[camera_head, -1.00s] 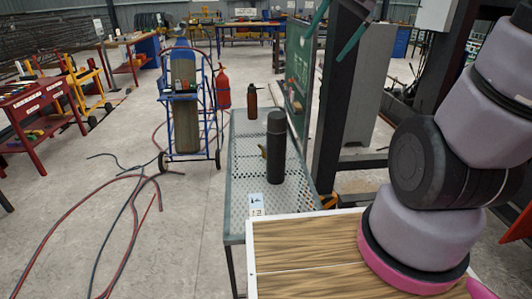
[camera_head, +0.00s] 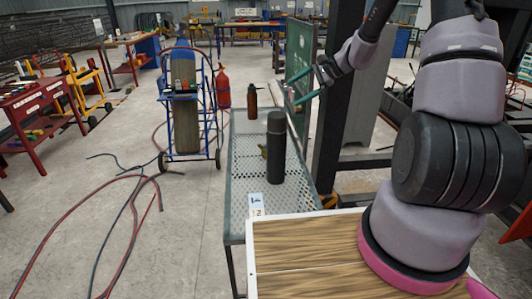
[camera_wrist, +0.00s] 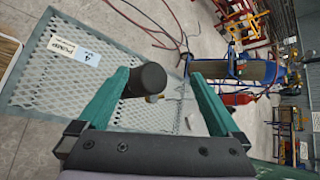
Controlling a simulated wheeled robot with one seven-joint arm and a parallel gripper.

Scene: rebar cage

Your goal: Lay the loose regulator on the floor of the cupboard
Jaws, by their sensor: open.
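A small brass-coloured piece (camera_head: 264,152), possibly the loose regulator, shows on the perforated metal table (camera_head: 243,185). A black flask (camera_head: 276,150) stands upright beside it and hides part of it. My gripper (camera_head: 307,86) is raised above and beyond the flask, at the right. Its two teal fingers are spread apart with nothing between them. In the wrist view the dark round top of the flask (camera_wrist: 147,79) shows beyond the fingers. A green upright panel (camera_head: 299,50) stands behind my gripper; I cannot tell whether it belongs to the cupboard. No cupboard floor can be made out.
A dark red-brown bottle (camera_head: 251,102) stands at the table's far end. A label card (camera_head: 256,203) lies at its near end. A dark post (camera_head: 335,110) rises right of the table. A blue cylinder trolley (camera_head: 187,120) and hoses (camera_head: 130,210) are on the left floor.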

